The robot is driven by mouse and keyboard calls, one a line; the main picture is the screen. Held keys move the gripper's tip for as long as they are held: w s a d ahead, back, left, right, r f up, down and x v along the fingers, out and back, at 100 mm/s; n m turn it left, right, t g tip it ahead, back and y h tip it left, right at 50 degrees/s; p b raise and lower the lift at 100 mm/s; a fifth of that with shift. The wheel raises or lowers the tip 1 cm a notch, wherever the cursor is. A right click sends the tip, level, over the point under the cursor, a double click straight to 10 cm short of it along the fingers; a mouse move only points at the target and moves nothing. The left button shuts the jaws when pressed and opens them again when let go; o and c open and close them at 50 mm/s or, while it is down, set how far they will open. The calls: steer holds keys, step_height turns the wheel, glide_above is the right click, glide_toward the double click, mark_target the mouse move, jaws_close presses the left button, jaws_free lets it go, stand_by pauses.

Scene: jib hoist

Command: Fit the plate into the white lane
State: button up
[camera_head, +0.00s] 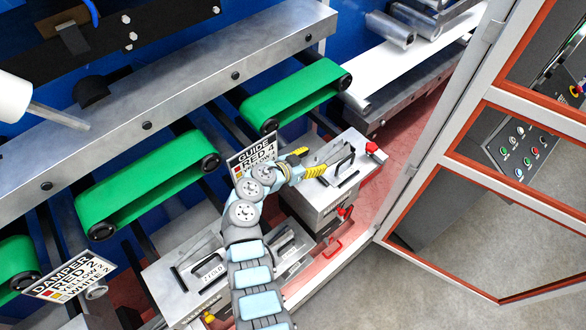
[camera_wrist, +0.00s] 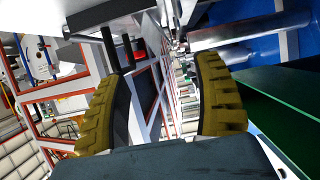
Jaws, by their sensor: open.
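My gripper (camera_head: 309,162) is open, its yellow padded fingers apart with nothing between them. It is over the left part of a grey metal plate (camera_head: 326,183) with a black handle (camera_head: 345,160); I cannot tell the height between them. In the wrist view both fingers (camera_wrist: 160,100) frame an empty gap, with a dark bar-like part beyond the left one.
Green belts (camera_head: 292,95) and (camera_head: 148,185) lie beyond my arm. A "GUIDE" sign (camera_head: 248,158) stands close behind my gripper, and a "DAMPER" sign (camera_head: 70,277) is at lower left. An orange-edged frame (camera_head: 440,150) bounds the right; open floor (camera_head: 430,285) shows at lower right.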

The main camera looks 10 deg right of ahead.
steer(key=b+v, duration=0.2)
steer(key=v, duration=0.6)
steer(key=shift+a, duration=0.2)
steer(key=shift+s+a, duration=0.15)
steer(key=shift+s, duration=0.1)
steer(key=shift+c, duration=1.3)
steer(key=shift+r, duration=0.1)
